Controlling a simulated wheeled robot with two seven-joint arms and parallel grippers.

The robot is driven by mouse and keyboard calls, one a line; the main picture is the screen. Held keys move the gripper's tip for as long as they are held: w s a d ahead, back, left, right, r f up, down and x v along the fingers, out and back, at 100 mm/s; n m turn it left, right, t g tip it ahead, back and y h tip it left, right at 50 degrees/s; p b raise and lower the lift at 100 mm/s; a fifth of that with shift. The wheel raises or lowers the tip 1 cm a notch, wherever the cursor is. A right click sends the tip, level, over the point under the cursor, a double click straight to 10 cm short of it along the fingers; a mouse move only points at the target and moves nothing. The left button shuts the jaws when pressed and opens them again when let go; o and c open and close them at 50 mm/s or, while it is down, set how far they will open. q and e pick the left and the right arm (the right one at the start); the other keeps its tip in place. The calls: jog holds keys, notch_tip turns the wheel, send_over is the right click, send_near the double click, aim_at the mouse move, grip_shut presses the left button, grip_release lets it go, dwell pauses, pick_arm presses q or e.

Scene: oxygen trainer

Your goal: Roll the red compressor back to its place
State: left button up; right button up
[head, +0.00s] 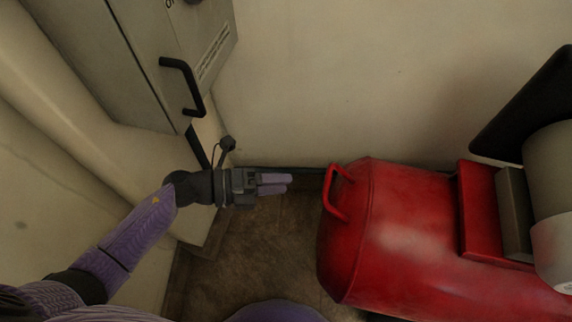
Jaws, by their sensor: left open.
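The red compressor (400,235) lies on its side-long tank at the right of the head view, by the back wall. Its red handle (336,193) sticks out from the tank's left end. A grey motor part sits on top at the far right, cut off by the picture edge. My left gripper (290,184) is open and empty, its purple fingers pointing right toward the handle with a gap between them. The compressor's wheels and right end are out of view. My right gripper is not in view.
A grey cabinet (140,60) with a black handle (184,88) stands at the upper left, above my left arm. The pale wall (340,80) runs behind the compressor. Bare brown floor (265,250) shows between the cabinet side and the compressor.

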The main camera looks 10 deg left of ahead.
aim_at(328, 181)
pick_arm(q)
jog(key=b+x, duration=0.1)
jog(key=x, duration=0.4)
jog(key=b+x, duration=0.2)
jog(key=x, duration=0.3)
jog(key=shift+s+r, duration=0.1)
jog(key=shift+r, duration=0.15)
grip_shut()
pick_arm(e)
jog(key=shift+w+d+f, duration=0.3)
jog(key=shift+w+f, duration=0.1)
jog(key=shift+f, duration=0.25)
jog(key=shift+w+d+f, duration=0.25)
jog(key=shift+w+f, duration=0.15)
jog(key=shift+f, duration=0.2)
